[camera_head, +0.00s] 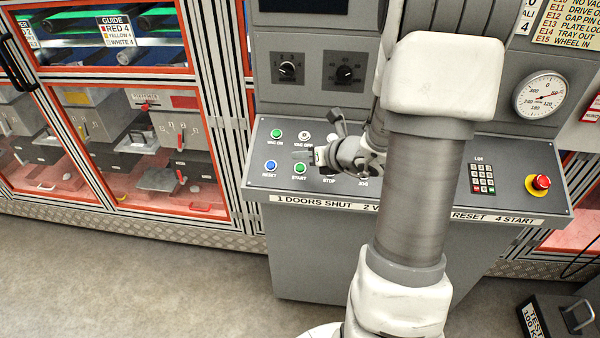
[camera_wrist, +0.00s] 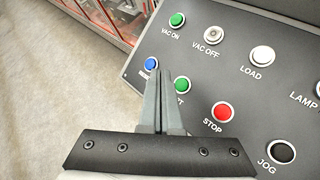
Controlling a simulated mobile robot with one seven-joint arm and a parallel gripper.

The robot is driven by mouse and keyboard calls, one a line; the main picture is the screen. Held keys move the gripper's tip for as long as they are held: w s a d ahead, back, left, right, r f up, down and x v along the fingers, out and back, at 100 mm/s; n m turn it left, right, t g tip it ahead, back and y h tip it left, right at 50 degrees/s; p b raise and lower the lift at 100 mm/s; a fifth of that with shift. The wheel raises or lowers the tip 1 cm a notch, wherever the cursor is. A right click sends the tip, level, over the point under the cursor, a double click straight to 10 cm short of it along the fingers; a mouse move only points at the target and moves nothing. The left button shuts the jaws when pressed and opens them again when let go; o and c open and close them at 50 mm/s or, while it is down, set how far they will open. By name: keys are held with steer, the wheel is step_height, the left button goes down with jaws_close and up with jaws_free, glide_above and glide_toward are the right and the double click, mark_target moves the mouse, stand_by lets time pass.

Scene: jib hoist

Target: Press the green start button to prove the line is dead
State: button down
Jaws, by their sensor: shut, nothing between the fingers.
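The green start button (camera_head: 300,169) sits in the lower row of the sloping grey control panel, labelled START, between the blue reset button (camera_head: 270,165) and the red stop button. In the wrist view the start button (camera_wrist: 182,85) shows just right of my fingers, its label partly hidden by them. My gripper (camera_wrist: 163,72) is shut and empty, with its fingertips between the blue and green buttons in that view. In the head view my gripper (camera_head: 308,156) is over the panel near the start button. I cannot tell whether the fingertips touch the panel.
A green VAC ON button (camera_head: 276,134) sits in the upper row. The red stop button (camera_wrist: 221,112) and black jog button (camera_wrist: 281,152) are close by. A red emergency stop (camera_head: 541,182) is at the panel's right. Orange-framed cabinets (camera_head: 140,150) stand at left.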

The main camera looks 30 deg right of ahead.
steer(key=shift+w+d+f+b, duration=0.15)
steer(key=shift+w+f+b, duration=0.1)
steer(key=shift+f+b, duration=0.35)
steer(key=shift+w+d+f+b, duration=0.2)
steer(key=shift+f+b, duration=0.05)
steer(key=shift+f, duration=0.55)
steer(key=shift+w+d+f+b, duration=0.15)
steer(key=shift+w+f+b, duration=0.1)
steer(key=shift+f+b, duration=0.35)
steer(key=shift+f, duration=0.15)
stand_by(0.4)
steer(key=shift+w+f, duration=0.15)
steer(key=shift+f, duration=0.2)
steer(key=shift+w+d+f+b, duration=0.15)
steer(key=shift+f+b, duration=0.3)
steer(key=shift+b, duration=0.25)
stand_by(0.3)
steer(key=shift+r, duration=0.1)
steer(key=shift+s+a+r+p, duration=0.15)
steer(key=shift+r+p, duration=0.1)
steer(key=shift+r, duration=0.15)
steer(key=shift+s+a+r+p, duration=0.1)
steer(key=shift+s+r+p, duration=0.05)
steer(key=shift+r+p, duration=0.15)
steer(key=r+p, duration=0.1)
steer(key=s+r+p, duration=0.1)
steer(key=r, duration=0.1)
steer(key=a+r+p, duration=0.1)
steer(key=shift+s+r, duration=0.3)
steer(key=shift+r, duration=0.1)
